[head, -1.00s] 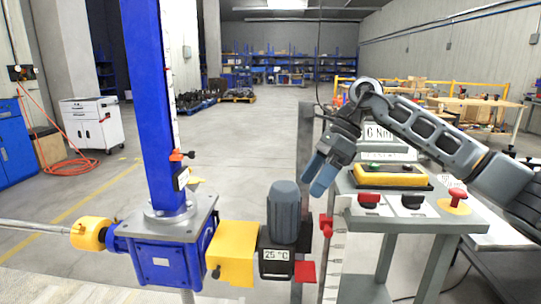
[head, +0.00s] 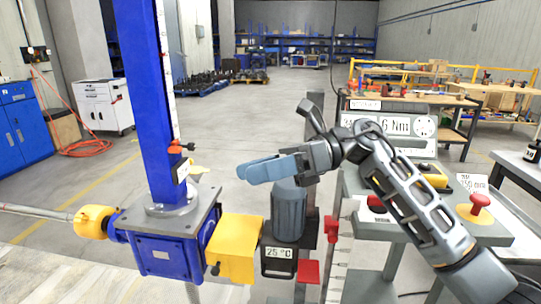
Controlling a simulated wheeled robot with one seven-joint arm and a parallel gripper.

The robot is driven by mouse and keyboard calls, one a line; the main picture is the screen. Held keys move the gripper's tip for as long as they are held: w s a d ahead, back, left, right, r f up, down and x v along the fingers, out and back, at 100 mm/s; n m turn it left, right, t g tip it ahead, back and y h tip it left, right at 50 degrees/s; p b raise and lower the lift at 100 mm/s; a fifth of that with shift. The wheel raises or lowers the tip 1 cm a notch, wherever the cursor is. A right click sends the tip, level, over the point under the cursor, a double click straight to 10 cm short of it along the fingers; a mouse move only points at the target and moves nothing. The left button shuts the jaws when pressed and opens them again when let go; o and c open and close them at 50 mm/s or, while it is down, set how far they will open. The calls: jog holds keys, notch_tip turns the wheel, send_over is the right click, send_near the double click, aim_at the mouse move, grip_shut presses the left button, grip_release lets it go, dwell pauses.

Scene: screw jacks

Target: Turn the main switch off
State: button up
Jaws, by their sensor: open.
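My gripper (head: 268,167) has blue-grey fingers pointing left. It is open and empty, in front of the upper end of the grey motor. The control stand (head: 358,221) is at the right. Its sloping panel carries a red knob on a yellow disc (head: 476,208) at the right end, and a red switch (head: 376,204) at the left end. I cannot tell for sure which of these is the main switch, or its setting. My arm crosses the panel and hides its middle. My gripper is to the left of both controls and touches neither.
A blue screw jack (head: 168,247) with a tall blue column (head: 150,100) stands at left. A yellow coupling cover (head: 236,248) joins it to the motor (head: 288,212). A display reading "6 Nm" (head: 397,126) stands behind the panel. A dark bench edges the far right.

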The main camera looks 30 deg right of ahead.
jog(key=shift+s+a+r+y, duration=0.2)
jog(key=shift+a+r+y, duration=0.05)
jog(key=shift+r+y, duration=0.2)
jog(key=shift+s+a+r+y, duration=0.15)
jog(key=shift+a+r+y, duration=0.05)
jog(key=shift+r+y, duration=0.25)
jog(key=shift+t, duration=0.3)
